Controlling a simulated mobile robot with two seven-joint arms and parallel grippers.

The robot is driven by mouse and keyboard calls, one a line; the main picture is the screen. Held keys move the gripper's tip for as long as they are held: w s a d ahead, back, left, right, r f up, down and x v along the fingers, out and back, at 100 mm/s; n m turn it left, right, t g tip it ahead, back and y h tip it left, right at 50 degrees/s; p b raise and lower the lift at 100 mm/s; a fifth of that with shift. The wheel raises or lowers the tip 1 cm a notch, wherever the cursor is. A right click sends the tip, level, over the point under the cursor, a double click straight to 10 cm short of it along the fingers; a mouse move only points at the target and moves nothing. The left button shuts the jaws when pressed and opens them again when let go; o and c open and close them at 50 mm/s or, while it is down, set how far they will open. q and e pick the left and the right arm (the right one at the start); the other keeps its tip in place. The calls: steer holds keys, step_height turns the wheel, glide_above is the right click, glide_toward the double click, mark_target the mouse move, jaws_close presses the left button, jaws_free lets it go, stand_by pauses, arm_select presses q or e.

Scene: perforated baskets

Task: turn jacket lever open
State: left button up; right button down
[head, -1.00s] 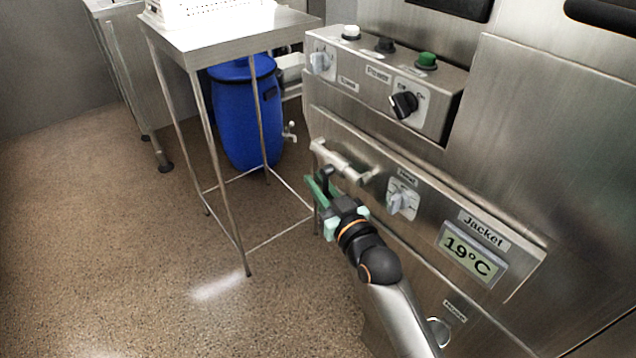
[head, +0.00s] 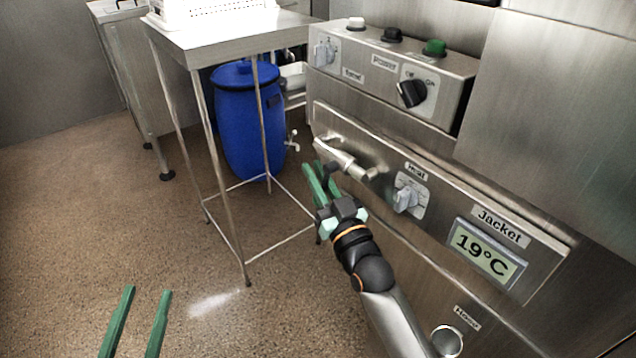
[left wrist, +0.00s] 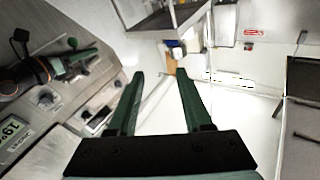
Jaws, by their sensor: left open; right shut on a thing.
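My left gripper (head: 147,291) is open and empty over the floor at the lower left, well away from the lever. Its two fingers (left wrist: 160,75) also stand apart in the left wrist view, where my right arm shows at the left.
The panel also carries the Heat knob (head: 408,197) and the Jacket display (head: 485,253) reading 19°C. Above it is a control box (head: 385,85) with a black switch. A steel table (head: 225,40) and a blue barrel (head: 247,125) stand behind. The brown floor at left is clear.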

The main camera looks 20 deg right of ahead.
arm_select(q)
steer(key=s+r+m+t+h+b, duration=0.1)
steer(key=s+r+m+h, duration=0.2)
steer(key=r, duration=0.3)
steer(key=s+d+r+m+t+h+b, duration=0.1)
steer(key=s+r+m+t+h+b, duration=0.1)
steer(key=s+r+m+h, duration=0.2)
step_height(320, 180, up, 3)
steer(key=shift+d+f+h, duration=0.15)
steer(key=shift+d+h, duration=0.15)
steer(key=shift+h, duration=0.8)
arm_select(e)
steer(key=shift+w+a+r+m+t, duration=0.1)
steer(key=shift+w+r+m+t, duration=0.15)
steer(key=shift+t, duration=0.35)
steer(key=shift+w+a+r+m+t, duration=0.15)
steer(key=shift+r+t, duration=0.2)
steer(key=shift+t, duration=0.25)
steer(key=shift+d, duration=0.1)
steer(key=c, duration=0.9)
jaws_free()
steer(key=shift+s+f, duration=0.1)
